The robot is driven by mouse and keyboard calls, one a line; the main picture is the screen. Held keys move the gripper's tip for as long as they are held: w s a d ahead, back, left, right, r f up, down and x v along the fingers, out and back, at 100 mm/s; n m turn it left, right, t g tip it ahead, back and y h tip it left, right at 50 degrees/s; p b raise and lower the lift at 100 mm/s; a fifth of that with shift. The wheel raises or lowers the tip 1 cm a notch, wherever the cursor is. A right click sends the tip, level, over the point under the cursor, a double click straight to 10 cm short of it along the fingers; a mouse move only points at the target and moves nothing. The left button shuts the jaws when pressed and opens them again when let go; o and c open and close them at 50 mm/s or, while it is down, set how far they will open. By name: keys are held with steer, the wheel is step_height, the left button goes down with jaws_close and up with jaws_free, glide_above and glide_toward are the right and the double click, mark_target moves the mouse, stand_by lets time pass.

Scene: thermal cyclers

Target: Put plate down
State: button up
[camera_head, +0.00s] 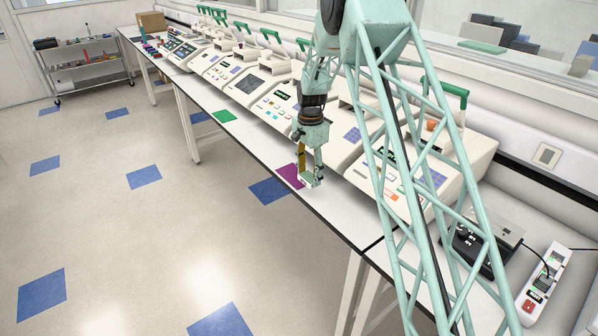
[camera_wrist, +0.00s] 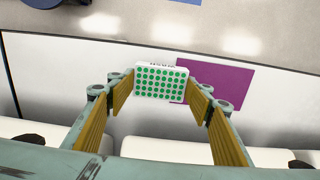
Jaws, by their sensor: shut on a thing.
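The plate (camera_wrist: 161,84) is white with rows of green wells. In the wrist view it sits between the yellow-padded fingers of my gripper (camera_wrist: 161,90), which is shut on it. In the head view my gripper (camera_head: 311,172) points down over the front part of the bench, and the plate (camera_head: 309,182) shows small at its fingertips. A purple mat (camera_wrist: 220,92) lies on the white bench; the plate overlaps its left part in the wrist view. In the head view the purple mat (camera_head: 289,175) is just left of my gripper. I cannot tell the gap between plate and bench.
A row of thermal cyclers (camera_head: 280,104) with green handles stands along the back of the bench (camera_head: 342,212). A green mat (camera_head: 224,116) lies farther left. A black device (camera_head: 470,246) and a power strip (camera_head: 543,286) are at the right. The front strip of bench is mostly clear.

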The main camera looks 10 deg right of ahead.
steer(key=shift+w+a+f+p, duration=0.15)
steer(key=shift+w+a, duration=0.25)
steer(key=shift+w, duration=1)
steer(key=shift+w+a+f+p, duration=0.1)
steer(key=shift+w+a+p, duration=0.2)
steer(key=shift+w, duration=1.1)
steer(key=shift+w+a+f+p, duration=0.15)
steer(key=shift+w+a, duration=0.3)
steer(key=shift+w, duration=0.95)
steer(key=shift+f, duration=1.75)
steer(key=shift+f, duration=0.2)
steer(key=o, duration=0.8)
steer(key=shift+o, duration=0.2)
steer(key=shift+r, duration=0.2)
step_height(320, 180, up, 12)
